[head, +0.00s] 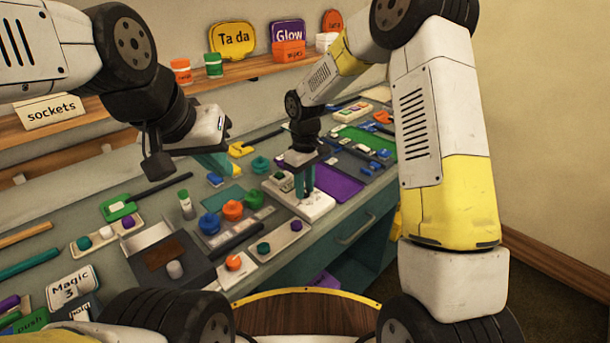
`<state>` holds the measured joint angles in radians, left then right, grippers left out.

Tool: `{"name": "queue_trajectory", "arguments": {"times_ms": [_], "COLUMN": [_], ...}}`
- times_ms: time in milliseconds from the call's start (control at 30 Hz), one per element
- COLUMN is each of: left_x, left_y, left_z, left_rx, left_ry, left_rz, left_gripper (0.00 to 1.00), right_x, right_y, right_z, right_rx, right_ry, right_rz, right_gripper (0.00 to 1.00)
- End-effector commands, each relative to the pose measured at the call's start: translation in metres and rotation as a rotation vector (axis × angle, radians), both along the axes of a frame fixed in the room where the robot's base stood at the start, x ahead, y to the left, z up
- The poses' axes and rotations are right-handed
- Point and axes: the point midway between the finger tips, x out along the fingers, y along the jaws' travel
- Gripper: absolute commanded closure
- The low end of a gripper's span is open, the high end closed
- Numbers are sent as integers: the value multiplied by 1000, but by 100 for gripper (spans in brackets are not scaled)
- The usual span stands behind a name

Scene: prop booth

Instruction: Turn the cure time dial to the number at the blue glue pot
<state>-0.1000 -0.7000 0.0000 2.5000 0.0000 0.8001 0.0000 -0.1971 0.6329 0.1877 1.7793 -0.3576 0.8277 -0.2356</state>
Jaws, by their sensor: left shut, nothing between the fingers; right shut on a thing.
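My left gripper (228,172) is shut and empty, above the bench behind the pots.
A grey tray (290,238) with a teal knob and a box with an orange knob (234,262) lie in front. A purple mat (335,184) lies right of the white box. A shelf (150,97) runs along the wall behind.

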Motion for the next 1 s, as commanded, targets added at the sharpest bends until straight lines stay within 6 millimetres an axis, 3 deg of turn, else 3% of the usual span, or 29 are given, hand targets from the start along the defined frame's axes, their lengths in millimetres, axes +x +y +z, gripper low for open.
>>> {"name": "queue_trajectory", "arguments": {"times_ms": [567,600,667,1000], "left_x": [0,0,0,0], "left_y": [0,0,0,0], "left_z": [0,0,0,0], "left_rx": [0,0,0,0], "left_ry": [0,0,0,0], "left_rz": [0,0,0,0], "left_gripper": [100,100,100,100], "right_x": [1,1,1,1], "right_y": [0,0,0,0], "right_z": [1,1,1,2], "right_rx": [1,0,0,0], "right_ry": [-3,-3,-3,-1], "right_rz": [30,30,30,30], "right_gripper": [100,65,54,51]}}
